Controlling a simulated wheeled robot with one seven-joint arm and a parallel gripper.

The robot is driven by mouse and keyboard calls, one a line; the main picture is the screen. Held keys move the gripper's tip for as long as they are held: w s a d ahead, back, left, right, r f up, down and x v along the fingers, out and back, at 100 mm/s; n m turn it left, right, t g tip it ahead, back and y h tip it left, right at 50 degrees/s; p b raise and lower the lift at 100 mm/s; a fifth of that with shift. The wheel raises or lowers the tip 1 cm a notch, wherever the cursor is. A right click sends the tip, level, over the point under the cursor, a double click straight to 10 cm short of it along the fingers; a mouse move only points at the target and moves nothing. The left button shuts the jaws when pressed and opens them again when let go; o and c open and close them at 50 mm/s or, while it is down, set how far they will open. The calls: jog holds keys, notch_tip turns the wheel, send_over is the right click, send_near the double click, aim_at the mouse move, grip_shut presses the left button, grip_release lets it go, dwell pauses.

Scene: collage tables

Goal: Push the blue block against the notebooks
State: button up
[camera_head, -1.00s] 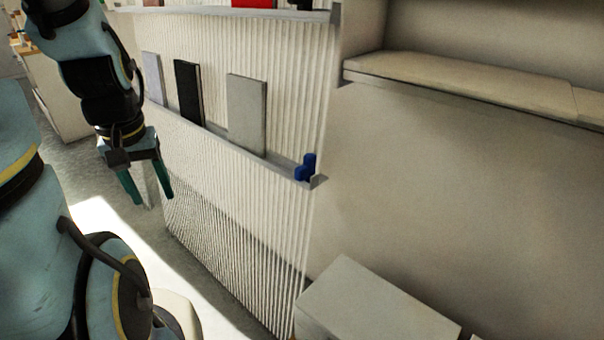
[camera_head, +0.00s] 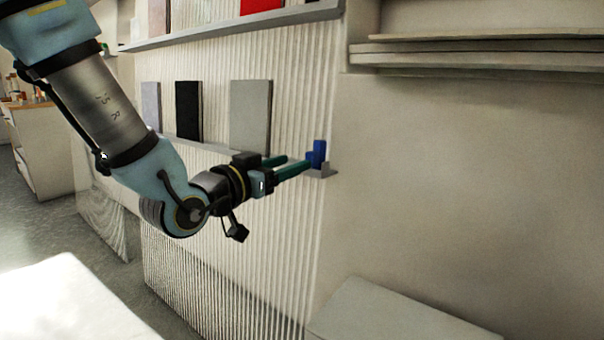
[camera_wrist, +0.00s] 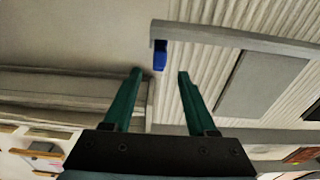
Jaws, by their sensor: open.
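The blue block (camera_head: 317,153) stands at the right end of the lower wall shelf (camera_head: 323,173). It also shows in the wrist view (camera_wrist: 160,56), just beyond the gap between my fingertips. Three notebooks stand upright to its left: a grey one (camera_head: 250,116), a black one (camera_head: 188,110) and a pale lavender one (camera_head: 151,106). A clear gap separates the block from the grey notebook, which also shows in the wrist view (camera_wrist: 262,84). My gripper (camera_head: 297,162) is open and empty, its green fingers pointing at the block. I cannot tell whether a fingertip touches it.
An upper shelf (camera_head: 225,34) with more items, including a red one (camera_head: 262,6), runs above. Another shelf (camera_head: 470,58) is on the right wall. A grey box-like surface (camera_head: 395,318) is below right. The wall right of the block is bare.

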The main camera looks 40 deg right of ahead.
aim_at(319, 152)
jog(key=shift+d+r+p, duration=0.25)
jog(key=shift+d+p, duration=0.15)
jog(key=shift+d, duration=0.15)
jog(key=x, duration=0.9)
jog(key=shift+w+d+f, duration=0.15)
jog(key=shift+w+d, duration=0.05)
jog(key=shift+d, duration=0.1)
grip_shut()
dwell(0.7)
